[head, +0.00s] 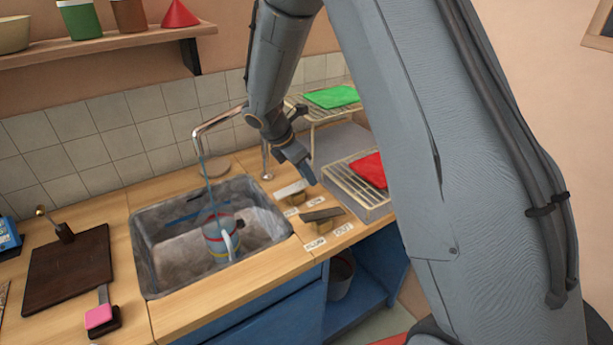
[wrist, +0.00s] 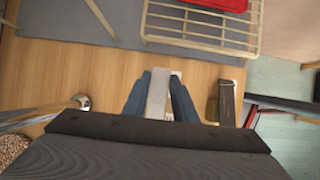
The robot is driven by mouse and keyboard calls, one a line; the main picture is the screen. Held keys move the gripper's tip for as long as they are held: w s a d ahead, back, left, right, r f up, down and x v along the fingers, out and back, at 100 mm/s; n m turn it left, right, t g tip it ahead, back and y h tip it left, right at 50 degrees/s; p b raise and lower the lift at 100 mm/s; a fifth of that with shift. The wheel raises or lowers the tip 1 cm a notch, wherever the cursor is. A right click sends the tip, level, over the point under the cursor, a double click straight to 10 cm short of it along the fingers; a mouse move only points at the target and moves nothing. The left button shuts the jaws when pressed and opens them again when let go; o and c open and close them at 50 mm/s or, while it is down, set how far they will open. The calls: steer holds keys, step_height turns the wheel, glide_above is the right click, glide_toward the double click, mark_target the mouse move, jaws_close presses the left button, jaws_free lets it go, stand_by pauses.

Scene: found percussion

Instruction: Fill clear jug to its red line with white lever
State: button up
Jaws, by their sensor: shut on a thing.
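The water level inside is too small to tell. The white lever (head: 288,190) sits on the counter right of the sink. In the wrist view, my gripper (wrist: 160,85) is shut on the white lever (wrist: 157,98), with one blue finger on each side of it.
A dark lever (head: 322,213) stands beside the white one, also in the wrist view (wrist: 227,103). Small labels lie by both levers. A wire rack with a red cloth (head: 370,169) is close behind. The sink (head: 152,271) has a rough grey rim. A dark board (head: 68,268) lies left.

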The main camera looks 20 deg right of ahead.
mark_target(288, 190)
steer(key=shift+s+a+t+h+b, duration=0.1)
steer(key=shift+a+t+h+b, duration=0.25)
steer(key=shift+h+b, duration=0.4)
steer(key=shift+s+a+r+h+b, duration=0.1)
steer(key=shift+a+r+h+b, duration=0.05)
steer(key=shift+r+h+b, duration=0.25)
steer(key=o, duration=1)
steer(key=shift+o, duration=0.2)
steer(key=shift+b+v, duration=0.8)
steer(key=shift+v, duration=3.1)
steer(key=shift+s, duration=0.1)
steer(key=shift+a, duration=0.1)
